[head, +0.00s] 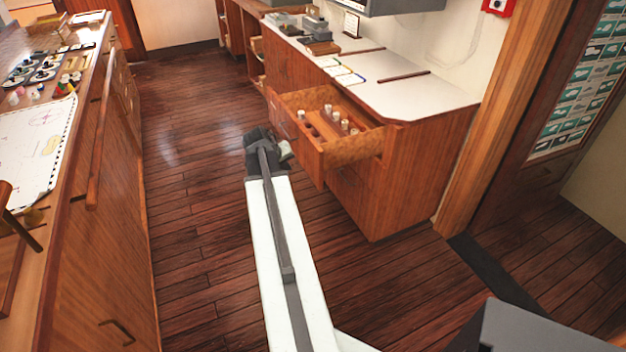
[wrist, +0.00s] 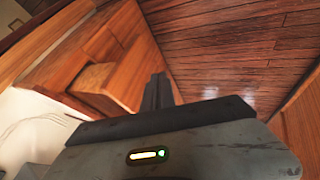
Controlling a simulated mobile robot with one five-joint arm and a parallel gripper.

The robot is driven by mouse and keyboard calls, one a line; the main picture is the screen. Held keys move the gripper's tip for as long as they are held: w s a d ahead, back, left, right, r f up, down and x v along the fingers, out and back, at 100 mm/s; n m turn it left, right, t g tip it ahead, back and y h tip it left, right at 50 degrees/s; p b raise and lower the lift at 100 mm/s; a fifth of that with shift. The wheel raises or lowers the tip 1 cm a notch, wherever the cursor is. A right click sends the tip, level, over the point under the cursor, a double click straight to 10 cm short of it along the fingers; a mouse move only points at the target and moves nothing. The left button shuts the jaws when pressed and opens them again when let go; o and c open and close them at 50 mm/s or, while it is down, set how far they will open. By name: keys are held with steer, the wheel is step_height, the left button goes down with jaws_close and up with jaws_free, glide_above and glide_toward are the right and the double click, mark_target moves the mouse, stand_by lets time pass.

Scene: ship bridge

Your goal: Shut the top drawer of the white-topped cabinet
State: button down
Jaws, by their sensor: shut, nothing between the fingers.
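The white-topped cabinet (head: 408,185) stands right of centre in the head view. Its top drawer (head: 352,150) is pulled out toward the aisle, with several small white-capped items inside. The drawer's front panel (head: 296,135) faces left. My gripper (head: 264,140) is at the end of my outstretched arm, just left of the drawer front. It is shut and empty. In the head view I cannot tell whether it touches the front. In the wrist view the shut fingers (wrist: 157,92) point up the picture, beside wooden panels on the left.
A long wooden console (head: 110,240) with a chart and small objects runs along the left. The plank floor (head: 190,150) between is clear. Books and grey devices (head: 312,25) sit at the cabinet's far end. A wooden post (head: 490,130) stands at right.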

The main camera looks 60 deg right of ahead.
steer(key=s+d, duration=0.2)
steer(key=b, duration=0.8)
glide_toward(315, 172)
steer(key=x, duration=0.4)
steer(key=shift+d+f, duration=0.2)
steer(key=shift+f, duration=0.05)
steer(key=shift+w, duration=0.1)
